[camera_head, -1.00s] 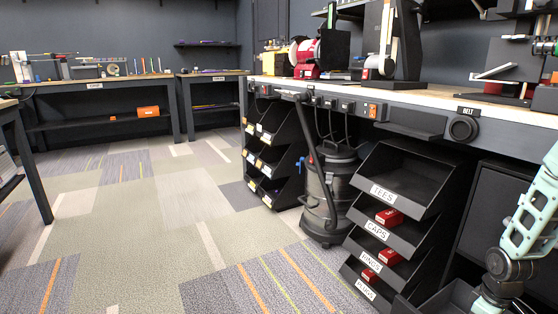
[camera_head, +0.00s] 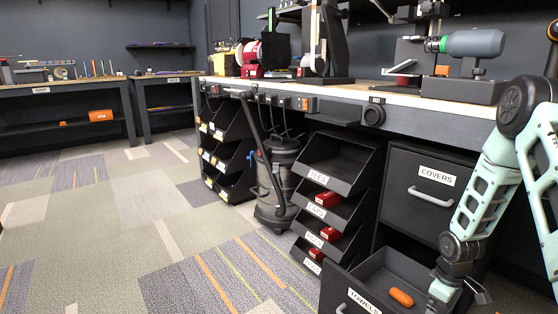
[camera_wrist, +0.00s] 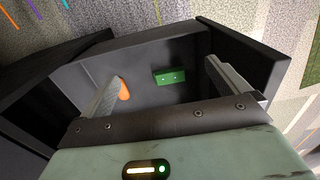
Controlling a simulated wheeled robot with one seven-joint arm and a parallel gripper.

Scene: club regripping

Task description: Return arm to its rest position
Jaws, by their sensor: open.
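My mint-green arm (camera_head: 485,200) reaches down at the right of the head view. Its gripper (camera_head: 458,293) is over the back right of the open TOWELS drawer (camera_head: 352,285); its fingertips are hard to make out there. In the wrist view my gripper (camera_wrist: 165,90) is open, its two fingers apart with nothing between them at the tips. Below them in the drawer lie an orange object (camera_wrist: 124,90) beside the left finger and a green block (camera_wrist: 170,77). The orange object also shows in the head view (camera_head: 401,298).
A closed COVERS drawer (camera_head: 433,188) is above the open one. Stacked bins (camera_head: 335,165) and a shop vacuum (camera_head: 275,185) stand to the left. The workbench (camera_head: 400,108) with machines runs above. The carpet (camera_head: 120,220) at left is open floor.

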